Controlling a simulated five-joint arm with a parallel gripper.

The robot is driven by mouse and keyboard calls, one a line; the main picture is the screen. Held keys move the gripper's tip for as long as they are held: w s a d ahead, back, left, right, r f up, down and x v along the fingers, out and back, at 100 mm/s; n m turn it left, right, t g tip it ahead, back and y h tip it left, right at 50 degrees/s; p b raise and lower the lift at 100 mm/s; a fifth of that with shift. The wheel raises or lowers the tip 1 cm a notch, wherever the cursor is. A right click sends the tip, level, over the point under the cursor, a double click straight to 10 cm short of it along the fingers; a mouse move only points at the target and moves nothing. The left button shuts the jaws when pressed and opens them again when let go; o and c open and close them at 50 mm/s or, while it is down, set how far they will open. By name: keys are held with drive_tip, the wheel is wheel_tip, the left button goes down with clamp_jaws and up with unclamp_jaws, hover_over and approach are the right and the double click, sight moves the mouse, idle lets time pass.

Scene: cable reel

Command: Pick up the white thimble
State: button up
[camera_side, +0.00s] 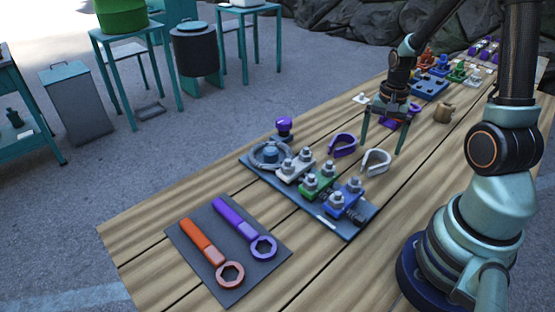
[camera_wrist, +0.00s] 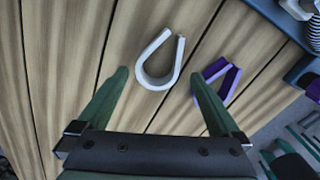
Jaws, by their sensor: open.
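The white thimble (camera_side: 376,162) is a teardrop-shaped loop on the bare planks, beside the dark tray of clamps. In the wrist view the white thimble (camera_wrist: 146,77) lies ahead, with its rounded end toward me and between the lines of my fingers. My gripper (camera_side: 382,147) is open, pointing down, with nothing between its fingers. Its green fingers also show in the wrist view (camera_wrist: 160,74), on either side of the thimble's rounded end. I cannot tell the exact height of the fingertips above the table.
A purple thimble (camera_side: 343,145) lies close to the white one; in the wrist view it (camera_wrist: 224,78) is near my right finger. A dark tray (camera_side: 327,217) holds several clamps. A mat (camera_side: 215,217) bears two wrenches.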

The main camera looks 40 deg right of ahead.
sight(378, 155)
drive_tip(key=shift+d+f, duration=0.1)
drive_tip(key=shift+f, duration=2.55)
drive_tip(key=c, duration=1.4)
drive_tip(key=shift+r, duration=0.2)
wheel_tip(378, 155, up, 20)
drive_tip(key=shift+f, duration=0.1)
